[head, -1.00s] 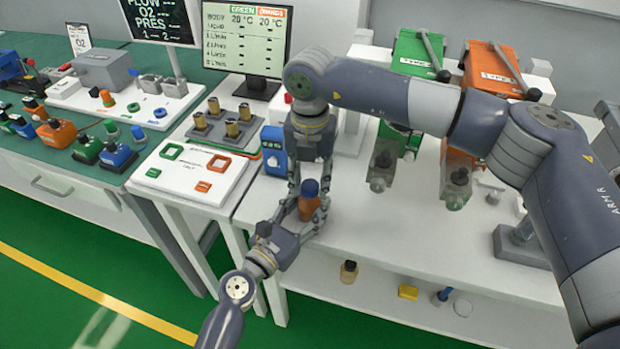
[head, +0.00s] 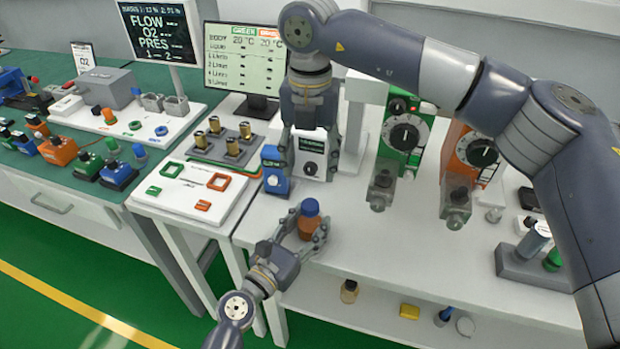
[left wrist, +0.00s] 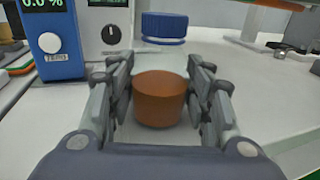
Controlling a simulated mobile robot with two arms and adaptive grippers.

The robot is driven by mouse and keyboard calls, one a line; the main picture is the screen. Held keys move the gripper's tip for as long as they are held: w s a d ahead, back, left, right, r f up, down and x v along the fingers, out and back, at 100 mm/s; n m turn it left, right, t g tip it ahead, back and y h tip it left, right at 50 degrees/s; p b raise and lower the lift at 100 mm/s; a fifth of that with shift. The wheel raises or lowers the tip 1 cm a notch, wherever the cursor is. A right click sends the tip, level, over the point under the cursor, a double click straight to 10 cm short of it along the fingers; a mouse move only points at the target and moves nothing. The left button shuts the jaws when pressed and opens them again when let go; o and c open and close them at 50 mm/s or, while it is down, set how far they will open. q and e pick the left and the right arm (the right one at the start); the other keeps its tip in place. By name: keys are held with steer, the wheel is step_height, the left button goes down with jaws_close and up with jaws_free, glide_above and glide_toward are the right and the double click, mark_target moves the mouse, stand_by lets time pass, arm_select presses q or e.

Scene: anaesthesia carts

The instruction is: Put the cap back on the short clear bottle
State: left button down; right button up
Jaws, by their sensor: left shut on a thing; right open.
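My left gripper (head: 308,236) is shut on a short bottle with an orange-brown lower part (head: 310,230), held upright above the front of the white table. A blue cap (head: 310,207) is at the bottle's top. In the left wrist view the orange-brown part (left wrist: 160,100) sits between the fingers, with the blue cap (left wrist: 164,25) above it. The clear part between them is barely visible. The cap looks level and in line with the bottle; I cannot tell how tightly it sits. My right gripper (head: 308,172) is open and empty, above and behind the cap.
A blue device (head: 272,178) and a white box with a dial (head: 312,158) stand behind. Green (head: 402,135) and orange (head: 478,150) vaporizers stand to the right. A white panel with coloured squares (head: 180,205) is left. The white table (head: 370,235) is clear right of the bottle.

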steer(key=shift+r, duration=0.75)
arm_select(q)
steer(key=c, duration=0.7)
jaws_free()
steer(key=v, duration=1.2)
steer(key=shift+f, duration=0.1)
arm_select(e)
steer(key=shift+s, duration=0.1)
